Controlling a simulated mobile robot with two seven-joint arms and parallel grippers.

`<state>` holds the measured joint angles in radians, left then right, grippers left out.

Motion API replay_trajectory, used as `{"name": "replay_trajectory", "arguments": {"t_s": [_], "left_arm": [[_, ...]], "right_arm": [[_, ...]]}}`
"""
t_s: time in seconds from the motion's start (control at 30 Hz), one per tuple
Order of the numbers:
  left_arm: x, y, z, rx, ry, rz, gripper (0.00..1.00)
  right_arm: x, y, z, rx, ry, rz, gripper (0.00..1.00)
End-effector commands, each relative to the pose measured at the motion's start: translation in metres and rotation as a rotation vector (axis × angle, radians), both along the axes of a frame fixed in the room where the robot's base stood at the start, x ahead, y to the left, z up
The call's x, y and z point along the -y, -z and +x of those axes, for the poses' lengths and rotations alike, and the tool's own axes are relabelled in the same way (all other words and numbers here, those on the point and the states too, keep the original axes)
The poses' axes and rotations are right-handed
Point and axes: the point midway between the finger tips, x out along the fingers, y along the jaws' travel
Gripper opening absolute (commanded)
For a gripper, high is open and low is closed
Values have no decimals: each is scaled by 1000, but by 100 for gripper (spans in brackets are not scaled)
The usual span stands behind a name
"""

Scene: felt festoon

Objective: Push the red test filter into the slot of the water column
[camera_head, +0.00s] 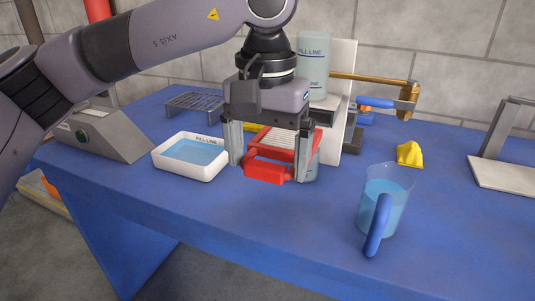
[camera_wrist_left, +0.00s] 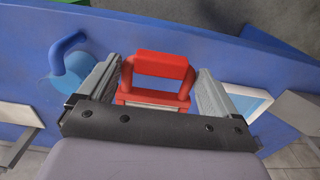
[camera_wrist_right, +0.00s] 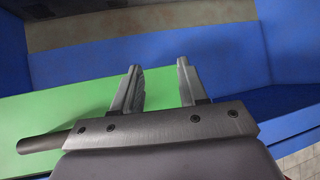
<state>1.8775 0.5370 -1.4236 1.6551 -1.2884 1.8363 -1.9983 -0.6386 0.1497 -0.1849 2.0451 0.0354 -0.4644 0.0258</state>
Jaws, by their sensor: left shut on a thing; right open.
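The red test filter (camera_head: 268,172) has a red frame, a pale ribbed face and a red handle toward the front. My left gripper (camera_head: 268,162) is shut on it, with one finger at each side. In the left wrist view the red handle (camera_wrist_left: 160,64) shows between the fingers (camera_wrist_left: 160,80). The water column (camera_head: 313,62) has a clear upper vessel marked with a fill line and a white back panel (camera_head: 346,80). My left gripper and the filter cover its lower part, so the slot is hidden. My right gripper (camera_wrist_right: 158,66) is open and empty, seen only in its own wrist view.
A white tray of blue water (camera_head: 190,158) lies left of the filter. A jug with a blue handle (camera_head: 381,205) stands front right. A yellow piece (camera_head: 409,153) and a wire rack (camera_head: 194,105) lie farther back. A grey box (camera_head: 100,134) stands at left. The front middle is clear.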

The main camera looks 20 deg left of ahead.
Motion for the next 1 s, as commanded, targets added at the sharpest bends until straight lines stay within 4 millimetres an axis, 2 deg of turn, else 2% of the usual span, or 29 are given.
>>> {"name": "replay_trajectory", "arguments": {"t_s": [0.23,0.53,0.7,1.0], "left_arm": [[0,-1,0,3,2,-2,57],[1,-4,29,3,-1,-2,57],[2,-2,42,3,1,-2,57],[2,0,48,4,1,-1,57]], "right_arm": [[0,-5,1,4,0,0,43],[3,-22,2,15,-1,-12,43],[6,-23,0,13,2,-21,43],[8,-22,-3,10,9,-24,43]]}}
